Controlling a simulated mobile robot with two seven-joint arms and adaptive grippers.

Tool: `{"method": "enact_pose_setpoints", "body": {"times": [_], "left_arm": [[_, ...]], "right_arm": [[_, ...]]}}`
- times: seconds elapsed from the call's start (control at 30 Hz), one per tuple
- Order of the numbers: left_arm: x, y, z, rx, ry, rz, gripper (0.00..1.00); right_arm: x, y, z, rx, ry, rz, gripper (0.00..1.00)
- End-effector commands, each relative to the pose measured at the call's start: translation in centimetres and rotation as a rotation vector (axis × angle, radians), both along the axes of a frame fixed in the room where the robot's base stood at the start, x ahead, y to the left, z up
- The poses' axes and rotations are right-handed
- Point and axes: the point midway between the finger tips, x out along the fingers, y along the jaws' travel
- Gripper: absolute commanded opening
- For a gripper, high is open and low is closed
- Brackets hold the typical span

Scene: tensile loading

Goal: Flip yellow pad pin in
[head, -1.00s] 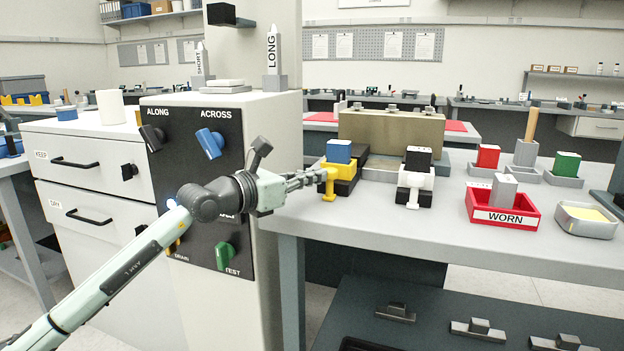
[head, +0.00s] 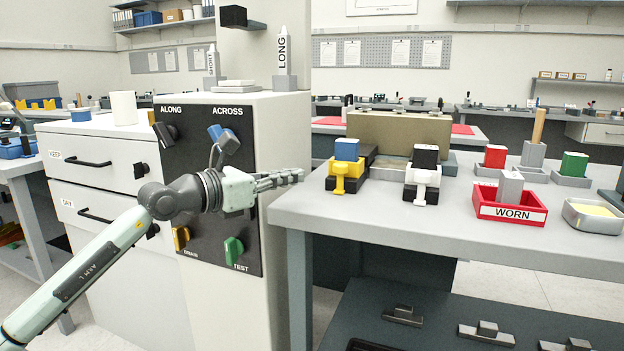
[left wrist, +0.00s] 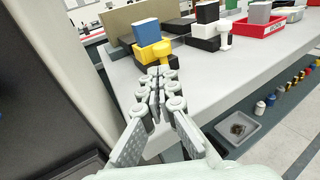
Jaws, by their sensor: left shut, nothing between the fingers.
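The yellow pad (head: 349,168) sits on a black base near the left end of the grey bench, with a blue block (head: 346,149) on top. Its yellow pin (head: 339,185) is at the front face, with its head towards the bench edge. In the left wrist view the yellow pad (left wrist: 150,53) is just beyond my fingertips. My left gripper (head: 301,175) is shut and empty, left of the pad and apart from it, by the bench's left corner. It also shows shut in the left wrist view (left wrist: 157,72). My right gripper is not in view.
A white pad (head: 424,174) with a black block stands to the right of the yellow one. A red WORN tray (head: 511,213) and a metal tray (head: 592,216) are farther right. A control panel (head: 245,170) with knobs is behind my left arm. The bench front (head: 400,222) is clear.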

Motion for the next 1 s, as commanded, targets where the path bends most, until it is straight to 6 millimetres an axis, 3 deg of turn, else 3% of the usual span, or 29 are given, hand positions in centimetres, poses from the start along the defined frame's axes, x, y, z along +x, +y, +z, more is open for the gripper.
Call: {"method": "enact_pose_setpoints", "body": {"times": [0.1,0.3,0.77,0.87,0.93,1.0], "left_arm": [[-1.7,1.7,-0.1,0.001,0.0,0.001,0.0],[-3.3,3.3,0.2,0.001,0.001,-0.001,0.0],[-3.8,3.3,0.3,-0.022,0.007,-0.008,0.0],[-4.6,2.1,0.1,-0.168,0.046,-0.046,0.0],[-5.4,1.4,0.3,-0.384,0.103,-0.075,0.0],[-5.8,2.3,0.3,-0.688,0.188,-0.073,0.0]], "right_arm": [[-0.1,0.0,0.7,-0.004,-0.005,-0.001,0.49],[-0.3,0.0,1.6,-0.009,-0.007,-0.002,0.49],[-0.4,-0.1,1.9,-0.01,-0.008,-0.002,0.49],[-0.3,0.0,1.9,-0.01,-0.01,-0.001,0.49],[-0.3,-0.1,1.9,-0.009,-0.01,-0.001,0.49],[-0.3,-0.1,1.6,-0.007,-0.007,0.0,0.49]]}}
